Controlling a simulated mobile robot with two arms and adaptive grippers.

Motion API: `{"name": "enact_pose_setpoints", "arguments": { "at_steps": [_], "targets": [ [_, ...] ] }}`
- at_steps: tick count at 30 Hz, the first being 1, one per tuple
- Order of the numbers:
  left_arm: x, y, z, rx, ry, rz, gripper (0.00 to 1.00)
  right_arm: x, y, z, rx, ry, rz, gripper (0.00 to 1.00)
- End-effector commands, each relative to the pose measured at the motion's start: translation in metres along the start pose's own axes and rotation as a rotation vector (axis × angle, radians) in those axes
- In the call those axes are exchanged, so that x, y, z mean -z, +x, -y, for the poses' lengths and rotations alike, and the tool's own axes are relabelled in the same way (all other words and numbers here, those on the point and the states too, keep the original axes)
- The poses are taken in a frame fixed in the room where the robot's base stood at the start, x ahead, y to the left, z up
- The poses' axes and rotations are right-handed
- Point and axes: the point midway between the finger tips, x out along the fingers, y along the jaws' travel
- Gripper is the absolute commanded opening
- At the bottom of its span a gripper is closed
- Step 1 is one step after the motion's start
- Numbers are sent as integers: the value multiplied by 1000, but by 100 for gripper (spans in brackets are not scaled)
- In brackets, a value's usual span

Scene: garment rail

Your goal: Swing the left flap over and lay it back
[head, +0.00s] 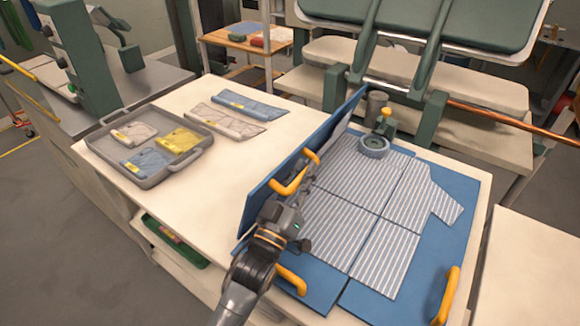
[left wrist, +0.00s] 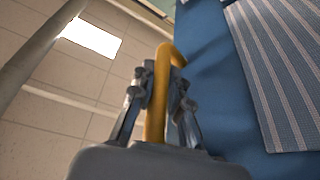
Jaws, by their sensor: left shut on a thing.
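The left flap (head: 268,187) of the blue folding board stands steeply on edge along the board's left side. My left gripper (head: 303,184) is shut on its orange handle (head: 288,187). The left wrist view shows the same handle (left wrist: 157,95) between the two fingers of the left gripper (left wrist: 160,88). A grey-and-white striped garment (head: 345,205) lies flat on the board (head: 436,242), with a sleeve out to the right. It also shows in the left wrist view (left wrist: 275,70). The raised flap and my arm hide part of the garment's left edge. My right gripper is out of view.
A grey tray (head: 104,153) with several folded garments stands at the left of the table, with two folded garments (head: 235,115) behind it. A round grey object (head: 374,146) sits at the board's far edge. Bare table (head: 215,185) lies left of the flap.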

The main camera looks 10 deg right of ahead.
Motion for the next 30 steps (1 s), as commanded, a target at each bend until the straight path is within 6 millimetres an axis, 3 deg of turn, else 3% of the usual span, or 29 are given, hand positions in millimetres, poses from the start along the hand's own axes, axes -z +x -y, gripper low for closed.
{"name": "enact_pose_setpoints", "arguments": {
  "at_steps": [6,22,23,24,30],
  "targets": [
    [-11,-4,-7,-23,64,4,0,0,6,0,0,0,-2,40],
    [-14,-6,-10,-30,86,5,0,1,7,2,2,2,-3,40],
    [-14,-6,-10,-30,86,5,18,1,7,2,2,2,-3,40],
    [-14,-6,-10,-30,86,5,26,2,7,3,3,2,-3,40],
    [-13,-5,-10,-31,85,3,26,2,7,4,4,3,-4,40]
  ]
}}
